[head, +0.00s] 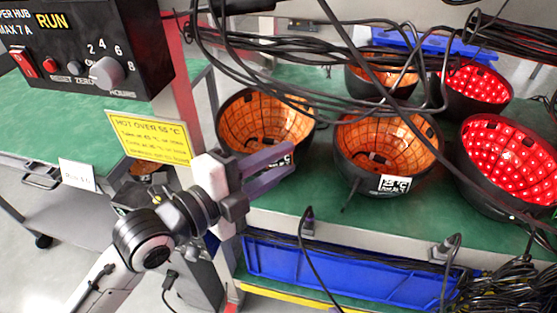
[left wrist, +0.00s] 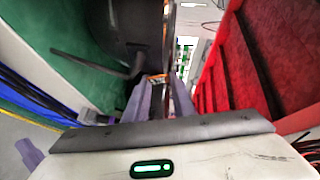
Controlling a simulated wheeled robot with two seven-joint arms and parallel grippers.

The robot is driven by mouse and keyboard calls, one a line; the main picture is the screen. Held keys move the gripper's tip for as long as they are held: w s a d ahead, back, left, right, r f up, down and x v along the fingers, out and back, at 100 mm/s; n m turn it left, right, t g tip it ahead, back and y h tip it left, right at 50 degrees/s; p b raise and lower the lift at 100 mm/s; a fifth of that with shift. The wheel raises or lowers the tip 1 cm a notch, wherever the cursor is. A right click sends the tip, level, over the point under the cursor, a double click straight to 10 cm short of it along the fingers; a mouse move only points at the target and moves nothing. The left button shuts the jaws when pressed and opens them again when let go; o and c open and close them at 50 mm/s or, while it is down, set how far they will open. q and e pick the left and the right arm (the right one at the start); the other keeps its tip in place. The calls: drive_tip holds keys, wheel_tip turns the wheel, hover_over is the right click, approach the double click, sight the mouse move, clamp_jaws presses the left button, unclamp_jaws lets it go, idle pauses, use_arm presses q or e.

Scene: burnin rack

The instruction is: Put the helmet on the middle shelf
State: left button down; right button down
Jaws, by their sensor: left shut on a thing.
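The left dark helmet (head: 222,128), open side up with a glowing orange grid lining, stands at the left end of the green rack shelf (head: 285,203). My left gripper (head: 285,162) is shut on its near edge; its fingers partly cover a small label. In the left wrist view the purple fingers (left wrist: 158,100) close on the thin edge of the dark shell (left wrist: 125,25). A purple piece (left wrist: 28,153) at the lower left there looks like a finger of my right gripper; its jaws cannot be made out. I cannot tell which shelf is the middle one.
Another orange-lit helmet (head: 385,150) and a red-lit helmet (head: 510,160) stand to the right, with more behind. Black cables (head: 330,95) hang across them. A yellow hot-warning sign (head: 148,137) is on the left post. A blue bin (head: 340,272) sits below the shelf.

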use_arm(q)
drive_tip(key=c, duration=1.5)
unclamp_jaws()
drive_tip(key=v, duration=1.2)
drive_tip(key=shift+d+r+b, duration=0.1)
drive_tip(key=shift+r+b, duration=0.1)
drive_tip(key=shift+b, duration=0.15)
drive_tip(key=shift+s, duration=0.1)
